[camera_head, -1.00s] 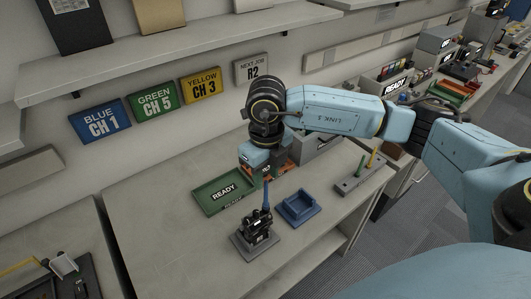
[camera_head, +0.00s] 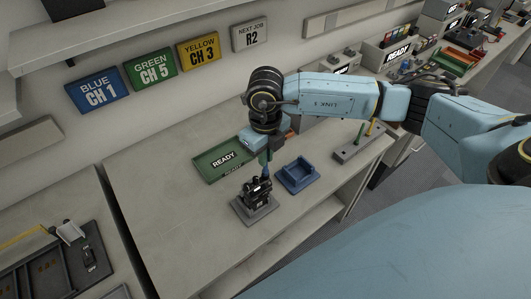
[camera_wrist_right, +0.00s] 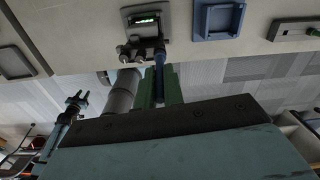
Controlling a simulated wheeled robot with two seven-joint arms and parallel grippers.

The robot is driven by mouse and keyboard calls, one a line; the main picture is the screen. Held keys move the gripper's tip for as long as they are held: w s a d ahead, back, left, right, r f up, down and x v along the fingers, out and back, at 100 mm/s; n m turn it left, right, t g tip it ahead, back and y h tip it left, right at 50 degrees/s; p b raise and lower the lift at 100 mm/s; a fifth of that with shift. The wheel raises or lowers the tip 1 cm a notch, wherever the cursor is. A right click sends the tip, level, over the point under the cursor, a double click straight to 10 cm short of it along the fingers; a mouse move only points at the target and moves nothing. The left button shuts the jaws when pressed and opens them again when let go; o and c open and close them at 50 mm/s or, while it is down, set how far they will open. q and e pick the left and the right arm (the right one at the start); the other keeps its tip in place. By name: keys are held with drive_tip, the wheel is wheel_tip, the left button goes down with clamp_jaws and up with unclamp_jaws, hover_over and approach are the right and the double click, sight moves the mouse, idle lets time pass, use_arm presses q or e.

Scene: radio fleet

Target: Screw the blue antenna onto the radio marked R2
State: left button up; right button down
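The dark radio (camera_head: 257,190) stands on a grey base plate (camera_head: 243,213) on the bench, its marking too small to read. It also shows at the top of the right wrist view (camera_wrist_right: 144,47), with a lit green display. The blue antenna (camera_head: 265,172) stands upright at the radio's top; I cannot tell whether its thread is engaged. My right gripper (camera_head: 265,157) is above the radio. In the right wrist view its green fingers (camera_wrist_right: 160,90) are close together on both sides of the antenna (camera_wrist_right: 159,72), shut on it.
A green READY tray (camera_head: 204,175) lies behind and left of the radio. A blue cradle (camera_head: 297,180) stands empty at its right. A grey rack (camera_head: 347,154) with a green and a yellow antenna is farther right. The bench's left part is clear.

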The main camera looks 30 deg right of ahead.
drive_tip(key=m, duration=0.4)
drive_tip(key=shift+m+p, duration=0.3)
drive_tip(key=shift+p, duration=0.05)
drive_tip(key=m, duration=0.2)
drive_tip(key=shift+r+m+p, duration=0.1)
drive_tip(key=shift+m+p, duration=0.3)
drive_tip(key=shift+m, duration=0.9)
